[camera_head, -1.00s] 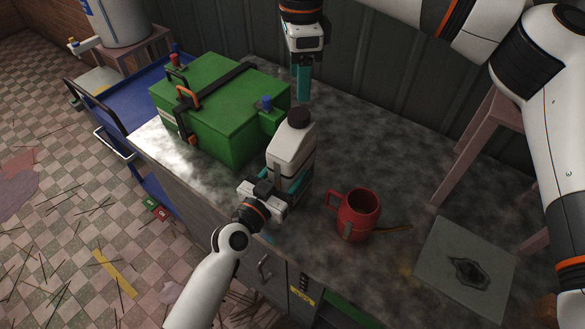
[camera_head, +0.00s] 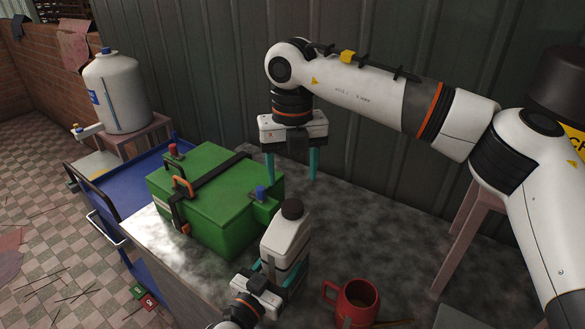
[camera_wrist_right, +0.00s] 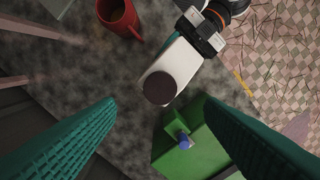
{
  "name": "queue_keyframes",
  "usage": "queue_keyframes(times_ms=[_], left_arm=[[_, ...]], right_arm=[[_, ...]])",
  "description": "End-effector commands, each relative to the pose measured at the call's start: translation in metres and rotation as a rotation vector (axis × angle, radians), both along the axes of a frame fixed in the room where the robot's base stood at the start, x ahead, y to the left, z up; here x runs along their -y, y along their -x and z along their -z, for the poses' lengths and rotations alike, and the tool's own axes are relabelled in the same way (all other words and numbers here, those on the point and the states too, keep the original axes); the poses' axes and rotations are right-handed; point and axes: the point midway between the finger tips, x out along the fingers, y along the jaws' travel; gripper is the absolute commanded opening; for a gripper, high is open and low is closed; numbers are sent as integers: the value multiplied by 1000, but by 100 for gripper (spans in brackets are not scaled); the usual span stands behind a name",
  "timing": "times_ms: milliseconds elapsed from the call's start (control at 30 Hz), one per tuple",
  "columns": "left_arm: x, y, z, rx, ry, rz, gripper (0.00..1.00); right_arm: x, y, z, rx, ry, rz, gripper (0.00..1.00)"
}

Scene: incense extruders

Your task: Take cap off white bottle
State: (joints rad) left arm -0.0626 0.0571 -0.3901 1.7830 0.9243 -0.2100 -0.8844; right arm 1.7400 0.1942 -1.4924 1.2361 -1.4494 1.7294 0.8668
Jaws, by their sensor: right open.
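In the right wrist view the cap (camera_wrist_right: 159,88) shows end-on, between and beyond the fingers. My left gripper (camera_head: 277,270) has its teal fingers on either side of the bottle's body, shut on it. My right gripper (camera_head: 291,179) is open and empty, pointing down above and slightly behind the cap, apart from it. Its fingers (camera_wrist_right: 158,112) frame the cap in the wrist view.
A green box (camera_head: 215,197) with a strap stands left of the bottle, its blue knob (camera_head: 261,192) close by. A red mug (camera_head: 352,302) is at the front right. A corrugated wall (camera_head: 380,120) rises behind.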

Motion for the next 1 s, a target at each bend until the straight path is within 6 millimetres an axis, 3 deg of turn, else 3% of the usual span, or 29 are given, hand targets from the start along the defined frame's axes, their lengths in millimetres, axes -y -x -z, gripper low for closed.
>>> queue_keyframes(times_ms=[400,600,800,1000], left_arm=[[0,0,0,-1,-1,0,0],[0,0,0,-1,-1,0,0],[0,0,0,-1,-1,0,0],[0,0,0,0,-1,0,0]], right_arm=[[0,0,0,-1,0,979,63],[0,0,0,-1,0,1365,63],[0,0,1,0,0,1568,63],[0,0,14,-1,2,1608,63]])
